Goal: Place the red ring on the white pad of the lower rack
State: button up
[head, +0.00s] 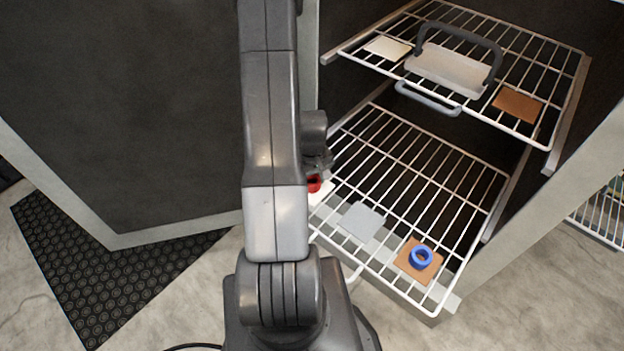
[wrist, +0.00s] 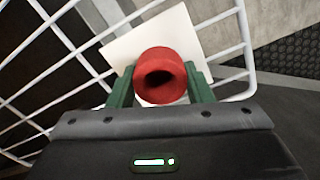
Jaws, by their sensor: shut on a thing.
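My gripper (wrist: 161,88) is shut on the red ring (wrist: 160,60), with one green finger on each side of it. The ring's opening faces the wrist camera. Behind the ring in the wrist view is the white pad (wrist: 122,47), lying on the wires of the lower rack. In the head view the red ring (head: 314,184) shows just right of my arm, with a strip of the white pad (head: 318,197) below it. My arm hides most of the pad and gripper there. I cannot tell whether the ring touches the pad.
The lower rack (head: 430,172) also bears a grey pad (head: 362,221) and a brown pad (head: 407,268) with a blue ring (head: 420,257). The upper rack (head: 548,48) overhangs behind, with a handled tray (head: 447,70), a white pad (head: 387,47) and a brown pad (head: 517,104).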

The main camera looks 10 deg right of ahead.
jog(key=o, duration=1)
jog(key=shift+f, duration=0.1)
jog(key=shift+o, duration=0.2)
notch_tip(320, 180, up, 12)
jog(key=p, duration=0.1)
jog(key=shift+r, duration=0.2)
